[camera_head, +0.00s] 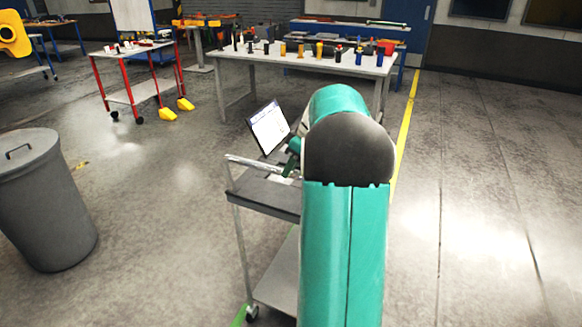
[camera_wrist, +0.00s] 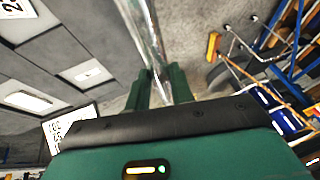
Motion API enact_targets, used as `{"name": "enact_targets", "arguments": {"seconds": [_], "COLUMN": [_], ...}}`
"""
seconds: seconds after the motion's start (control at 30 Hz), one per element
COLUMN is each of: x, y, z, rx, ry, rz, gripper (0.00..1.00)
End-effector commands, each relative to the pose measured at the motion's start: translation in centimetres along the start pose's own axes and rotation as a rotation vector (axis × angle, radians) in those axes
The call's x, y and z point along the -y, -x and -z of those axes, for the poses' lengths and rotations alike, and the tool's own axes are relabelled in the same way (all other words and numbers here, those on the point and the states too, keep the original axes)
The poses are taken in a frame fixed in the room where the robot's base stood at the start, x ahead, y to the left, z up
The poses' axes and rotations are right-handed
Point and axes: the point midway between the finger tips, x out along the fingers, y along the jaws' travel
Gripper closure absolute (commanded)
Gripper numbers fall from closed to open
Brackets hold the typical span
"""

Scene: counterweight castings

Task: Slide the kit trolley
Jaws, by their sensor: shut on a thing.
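The kit trolley (camera_head: 262,192) stands in front of me, a grey cart with a dark top tray, thin upright posts and a lower shelf (camera_head: 279,272). My gripper (camera_head: 288,171) is at this bar, partly hidden behind my own arm. In the wrist view my gripper (camera_wrist: 160,88) has its two green fingers on either side of the shiny bar (camera_wrist: 143,32), shut on it. A tilted screen or sign (camera_head: 269,127) stands at the trolley's far side. My arm hides the trolley's right part.
A grey lidded bin (camera_head: 45,205) stands at the left. A long table (camera_head: 300,62) with many small parts is behind the trolley. A red-legged table (camera_head: 135,55) and yellow wedges (camera_head: 168,114) are at the back left. Floor right of the yellow line (camera_head: 405,130) is clear.

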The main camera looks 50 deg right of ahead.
Motion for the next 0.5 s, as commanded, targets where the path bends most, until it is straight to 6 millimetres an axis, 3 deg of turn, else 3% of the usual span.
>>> {"name": "enact_targets", "arguments": {"seconds": [0.33,0.37,0.43,0.5], "x": [0.12,0.12,0.1,0.07], "y": [0.03,0.03,0.02,0.01], "z": [-0.15,-0.15,-0.13,-0.09], "rx": [0.001,0.001,0.001,0.001], "ry": [-0.003,-0.003,-0.002,-0.002], "rz": [0.0,0.0,0.001,0.001], "gripper": [1.0,0.74,0.6,0.56]}}
